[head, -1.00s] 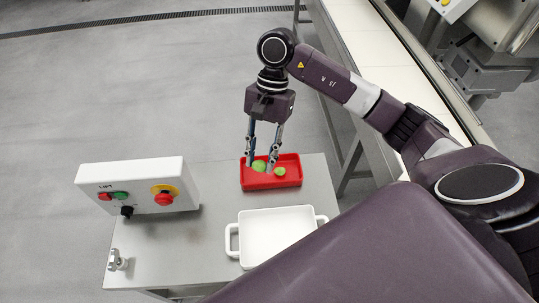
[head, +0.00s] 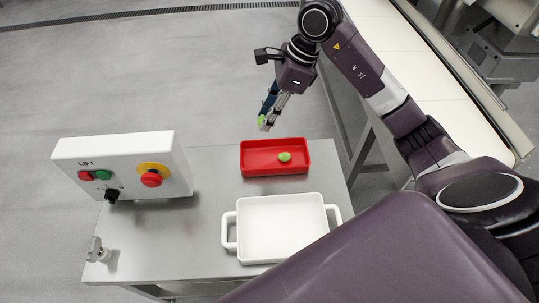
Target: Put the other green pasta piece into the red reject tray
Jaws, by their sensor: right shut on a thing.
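The red reject tray (head: 248,167) sits on the grey table. One green pasta piece (head: 285,157) lies in it, right of its middle. My right gripper (head: 266,125) is shut on another green pasta piece (head: 262,119), partly hidden by the fingers. In the picture, it is just above the tray's far edge, apart from the tray. My left gripper is out of view.
An empty white dish (head: 283,228) with two side handles stands in front of the red tray. A control box (head: 125,165) with buttons stands at the table's left. A conveyor (head: 440,75) runs along the right. The table between box and trays is clear.

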